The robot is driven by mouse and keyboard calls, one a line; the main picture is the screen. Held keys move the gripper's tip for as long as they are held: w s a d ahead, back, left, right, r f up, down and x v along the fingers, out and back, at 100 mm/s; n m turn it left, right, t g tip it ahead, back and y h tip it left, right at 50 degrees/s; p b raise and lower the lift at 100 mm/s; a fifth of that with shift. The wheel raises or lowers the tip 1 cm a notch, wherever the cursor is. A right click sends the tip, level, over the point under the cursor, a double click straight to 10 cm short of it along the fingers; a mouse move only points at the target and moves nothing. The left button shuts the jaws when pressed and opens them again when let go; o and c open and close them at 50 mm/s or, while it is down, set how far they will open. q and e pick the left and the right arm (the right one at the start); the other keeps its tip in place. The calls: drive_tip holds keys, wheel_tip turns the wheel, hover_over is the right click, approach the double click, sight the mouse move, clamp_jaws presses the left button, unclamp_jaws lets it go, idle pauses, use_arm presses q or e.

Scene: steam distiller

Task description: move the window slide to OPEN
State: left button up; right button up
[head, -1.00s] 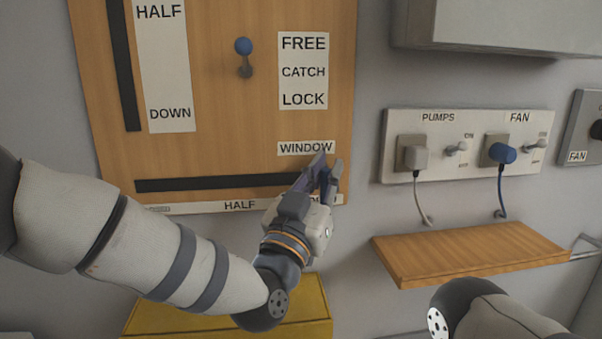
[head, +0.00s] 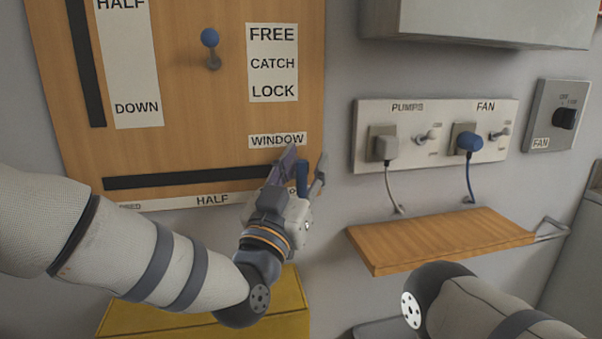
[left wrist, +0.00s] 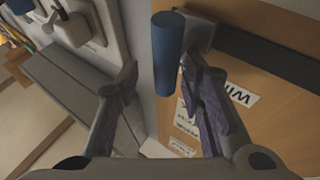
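The window slide's blue handle (head: 302,178) stands out at the right end of the dark horizontal slot (head: 190,178), under the WINDOW label (head: 277,140). The strip below the slot (head: 212,200) reads HALF at its middle; its right end is mostly hidden behind my gripper. My left gripper (head: 304,170) is open, with a finger on each side of the handle. In the left wrist view the blue handle (left wrist: 168,52) stands between the spread fingers (left wrist: 163,95), with a clear gap to the left finger and a small one to the right finger. My right gripper is out of view.
A blue catch knob (head: 209,38) sits higher on the wooden board. To the right are the pumps and fan sockets (head: 435,150) with plugged cables, and a wooden shelf (head: 440,240) juts out below them. A yellow box (head: 290,300) is under my left arm.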

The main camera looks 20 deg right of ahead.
use_arm(q)
drive_tip(key=v, duration=1.1)
drive_tip(key=shift+s+a+f, duration=0.15)
drive_tip(key=shift+s, duration=0.2)
drive_tip(key=s+a+f+n+g+y, duration=0.1)
drive_tip(key=s+a+f+g+y, duration=0.15)
drive_tip(key=f, duration=0.75)
drive_tip(key=s+a+f+n+g+y, duration=0.1)
drive_tip(key=a+f+g+y, duration=0.2)
drive_tip(key=f, duration=0.7)
drive_tip(key=s+a+f+n+g+y+p, duration=0.25)
drive_tip(key=s+a+f+g, duration=0.25)
drive_tip(key=s+a+f, duration=0.45)
drive_tip(key=s+a+f+n+g+y, duration=0.1)
drive_tip(key=s+a+f+g, duration=0.1)
drive_tip(key=s+a, duration=0.3)
drive_tip(key=s+a+f+n+g+y, duration=0.1)
drive_tip(key=s+a+g, duration=0.4)
drive_tip(key=s, duration=0.8)
drive_tip(key=s+a+f+n+g+y, duration=0.1)
drive_tip(key=s+a+f+g+y, duration=0.2)
drive_tip(key=s, duration=0.6)
wheel_tip(320, 180, down, 3)
drive_tip(key=shift+a+r, duration=0.25)
drive_tip(key=shift+a, duration=0.65)
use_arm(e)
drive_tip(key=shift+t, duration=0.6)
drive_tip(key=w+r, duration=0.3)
